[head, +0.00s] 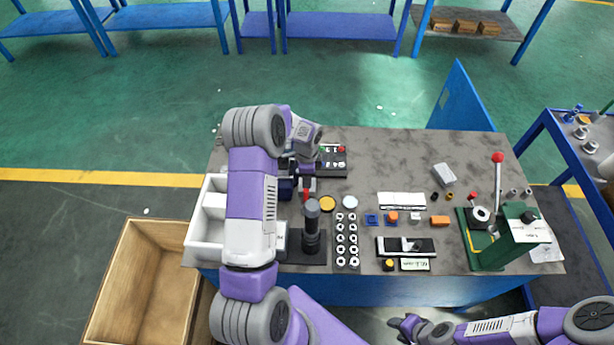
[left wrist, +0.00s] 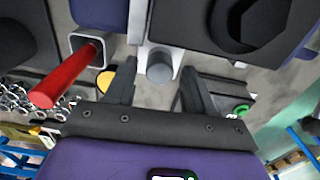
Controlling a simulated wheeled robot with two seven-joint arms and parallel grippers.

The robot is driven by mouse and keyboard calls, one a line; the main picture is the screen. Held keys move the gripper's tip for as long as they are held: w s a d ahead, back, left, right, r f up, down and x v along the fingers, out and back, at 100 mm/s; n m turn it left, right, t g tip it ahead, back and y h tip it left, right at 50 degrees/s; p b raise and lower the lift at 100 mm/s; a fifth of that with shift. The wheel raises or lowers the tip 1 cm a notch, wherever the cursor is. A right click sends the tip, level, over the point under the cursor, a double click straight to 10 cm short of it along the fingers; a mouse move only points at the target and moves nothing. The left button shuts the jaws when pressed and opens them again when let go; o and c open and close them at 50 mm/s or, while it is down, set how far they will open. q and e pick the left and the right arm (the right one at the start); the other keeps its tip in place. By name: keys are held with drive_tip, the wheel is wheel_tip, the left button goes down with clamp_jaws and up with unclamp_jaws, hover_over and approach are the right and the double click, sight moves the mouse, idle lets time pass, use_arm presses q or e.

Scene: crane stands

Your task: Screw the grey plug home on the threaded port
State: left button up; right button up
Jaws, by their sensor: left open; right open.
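A grey round plug (left wrist: 160,66) shows end-on in the left wrist view, against a pale upright part. The threads of the port are hidden there. My left gripper (left wrist: 158,80) is open, with one dark finger on each side of the plug and gaps between; I cannot tell how deep the fingers reach. In the head view my left gripper (head: 305,172) is over the table's left part, and my arm hides the plug. My right gripper (head: 404,325) is open and empty, in front of the table's front edge.
A red handle (left wrist: 65,78) sticks out of a square tube left of the left fingers. A black post (head: 312,230) stands on the table (head: 390,165) nearby. A white tray (head: 205,235) is at left, a green press (head: 485,240) at right. The table's back middle is clear.

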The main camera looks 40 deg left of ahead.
use_arm(q)
drive_tip(key=n, duration=0.4)
drive_tip(key=shift+b, duration=0.4)
drive_tip(key=n, duration=0.6)
drive_tip(key=shift+c, duration=0.3)
clamp_jaws()
drive_tip(key=m, duration=0.3)
drive_tip(key=shift+b, duration=0.35)
drive_tip(key=shift+m, duration=0.9)
